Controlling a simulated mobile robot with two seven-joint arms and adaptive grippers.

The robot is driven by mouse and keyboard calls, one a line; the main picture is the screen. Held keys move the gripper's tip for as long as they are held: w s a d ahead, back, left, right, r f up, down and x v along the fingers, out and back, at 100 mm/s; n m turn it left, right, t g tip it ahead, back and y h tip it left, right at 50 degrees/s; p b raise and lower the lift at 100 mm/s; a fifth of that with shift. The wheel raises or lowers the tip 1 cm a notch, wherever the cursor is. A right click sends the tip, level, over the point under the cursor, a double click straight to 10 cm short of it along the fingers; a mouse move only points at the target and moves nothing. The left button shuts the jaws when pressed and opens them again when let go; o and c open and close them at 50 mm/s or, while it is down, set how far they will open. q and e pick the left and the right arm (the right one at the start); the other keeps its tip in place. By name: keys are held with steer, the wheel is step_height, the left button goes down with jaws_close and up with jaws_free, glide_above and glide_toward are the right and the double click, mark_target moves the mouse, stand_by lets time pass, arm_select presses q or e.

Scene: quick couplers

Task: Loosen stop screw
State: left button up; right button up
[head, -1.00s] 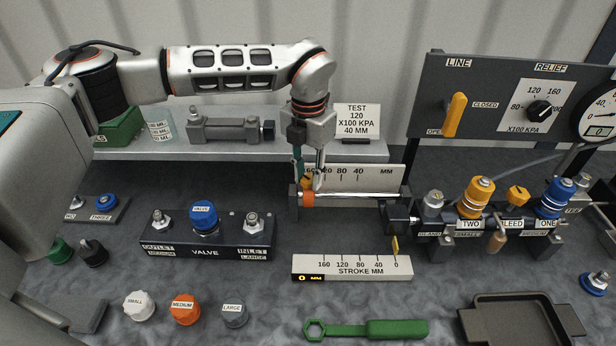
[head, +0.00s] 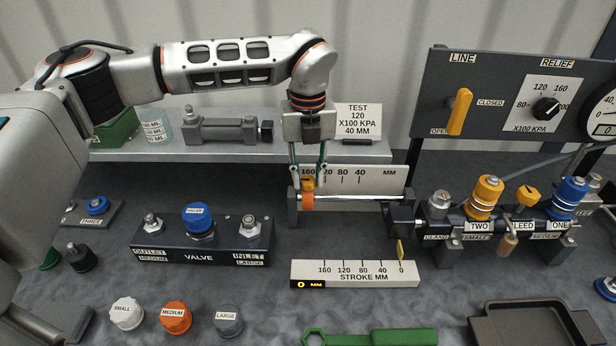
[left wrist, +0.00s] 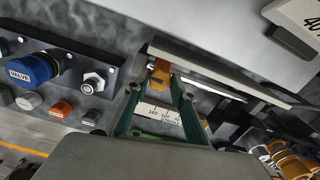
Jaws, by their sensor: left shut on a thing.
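The yellow stop screw (head: 308,184) stands on top of the orange stop collar (head: 307,201), which sits on the horizontal steel rod (head: 355,198) near its left end. My left gripper (head: 308,182) comes down from above with its green-edged fingers on either side of the screw, shut on it. In the left wrist view, the yellow screw (left wrist: 160,76) shows between the fingertips (left wrist: 160,82), with the collar's orange edge behind it. The fingers partly hide the screw in the head view. My right gripper is not in view.
A millimetre scale (head: 365,178) stands behind the rod, and a stroke scale (head: 355,274) lies in front, reading 0. The valve block (head: 200,240) is to the left. The coupler manifold (head: 500,228) is to the right. A green wrench (head: 390,337) lies at the front.

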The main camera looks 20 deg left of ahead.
mark_target(308, 181)
arm_select(q)
steer(key=shift+r+n, duration=0.1)
steer(key=shift+n, duration=0.2)
steer(key=o, duration=0.8)
steer(key=shift+o, duration=0.2)
step_height(308, 181, up, 12)
stand_by(0.5)
